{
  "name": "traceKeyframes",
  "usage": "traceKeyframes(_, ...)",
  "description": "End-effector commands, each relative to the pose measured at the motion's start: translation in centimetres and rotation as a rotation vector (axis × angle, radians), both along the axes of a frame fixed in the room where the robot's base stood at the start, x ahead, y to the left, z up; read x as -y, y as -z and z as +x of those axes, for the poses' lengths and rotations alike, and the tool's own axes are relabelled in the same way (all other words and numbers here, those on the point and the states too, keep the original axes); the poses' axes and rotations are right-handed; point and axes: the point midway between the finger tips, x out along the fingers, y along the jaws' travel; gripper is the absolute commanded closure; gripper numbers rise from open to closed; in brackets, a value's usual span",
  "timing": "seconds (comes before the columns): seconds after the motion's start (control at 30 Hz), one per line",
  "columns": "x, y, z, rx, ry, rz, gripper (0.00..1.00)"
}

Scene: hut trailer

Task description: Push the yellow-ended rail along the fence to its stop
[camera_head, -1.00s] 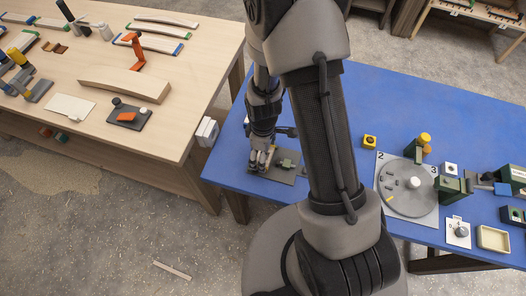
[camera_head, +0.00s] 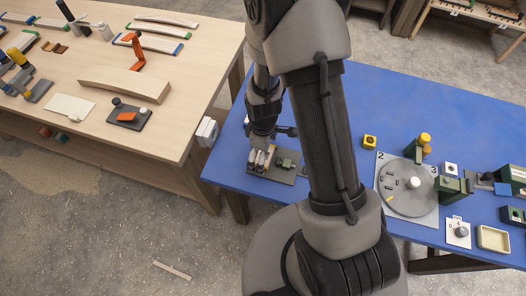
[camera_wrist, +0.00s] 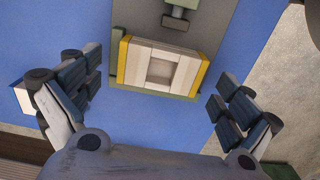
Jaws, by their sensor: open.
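The yellow-ended rail (camera_wrist: 138,65) is a short, pale block with a recess in its middle and a yellow strip at each end. It lies on a grey plate (camera_wrist: 207,22) on the blue table, seen in the wrist view. A green edging, perhaps the fence, runs along its near side and left end. My gripper (camera_wrist: 158,105) is open, with one finger left and one right of the rail, both apart from it in the picture. In the head view my gripper (camera_head: 261,160) is low over the plate (camera_head: 285,178), partly hiding the rail.
A wooden table (camera_head: 190,110) stands left, across a gap.

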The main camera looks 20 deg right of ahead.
Motion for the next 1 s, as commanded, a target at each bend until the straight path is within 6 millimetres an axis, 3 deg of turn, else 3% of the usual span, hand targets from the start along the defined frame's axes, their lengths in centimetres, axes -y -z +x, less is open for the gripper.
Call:
traceKeyframes(0.6, 0.0, -10.7, 0.1, 0.005, 0.000, 0.000, 0.02)
traceKeyframes(1.0, 0.0, -11.8, 0.0, 0.001, 0.000, -0.001, 0.02)
